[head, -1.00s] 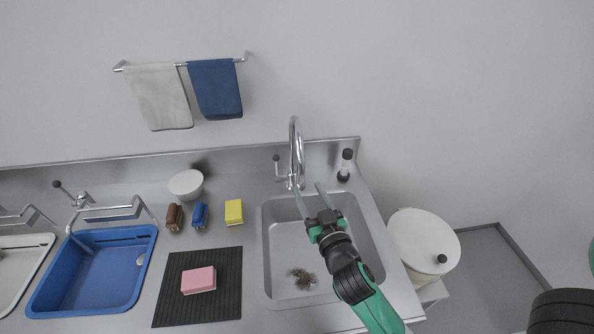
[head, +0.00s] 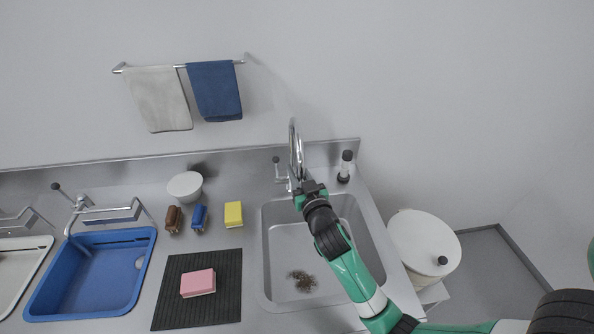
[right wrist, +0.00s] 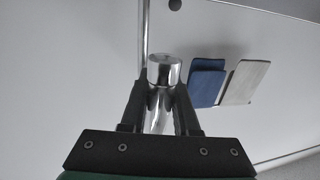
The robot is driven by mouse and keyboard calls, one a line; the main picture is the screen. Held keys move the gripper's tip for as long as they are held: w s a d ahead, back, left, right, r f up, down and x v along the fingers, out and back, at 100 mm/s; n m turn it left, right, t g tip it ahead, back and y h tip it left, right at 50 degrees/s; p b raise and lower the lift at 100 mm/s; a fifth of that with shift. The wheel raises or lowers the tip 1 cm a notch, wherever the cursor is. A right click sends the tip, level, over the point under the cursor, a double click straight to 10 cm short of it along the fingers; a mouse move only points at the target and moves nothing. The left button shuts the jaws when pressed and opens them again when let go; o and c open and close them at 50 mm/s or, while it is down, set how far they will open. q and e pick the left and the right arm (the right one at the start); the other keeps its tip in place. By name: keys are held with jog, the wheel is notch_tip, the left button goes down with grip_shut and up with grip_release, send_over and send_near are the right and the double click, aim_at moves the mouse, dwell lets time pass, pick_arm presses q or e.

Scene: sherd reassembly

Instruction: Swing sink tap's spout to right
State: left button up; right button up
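The chrome sink tap (head: 296,150) stands at the back edge of the right-hand steel sink (head: 275,245), its tall curved spout facing forward. A small lever rises on its left. My right gripper (head: 300,187) is at the tap, over the back of the basin; its fingers are mostly hidden there. In the right wrist view, the round chrome spout end (right wrist: 165,68) lies between the two dark fingers of my right gripper (right wrist: 161,95). I cannot tell whether the fingers touch it. My left gripper is not in view.
A dark-topped bottle (head: 345,166) stands right of the tap. A yellow sponge (head: 233,214), blue brush (head: 199,217) and white bowl (head: 185,185) lie left. A pink sponge (head: 198,283) rests on a black mat (head: 222,306). Brown debris (head: 302,281) lies in the sink.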

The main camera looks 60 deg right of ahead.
grip_shut()
dwell(1.0)
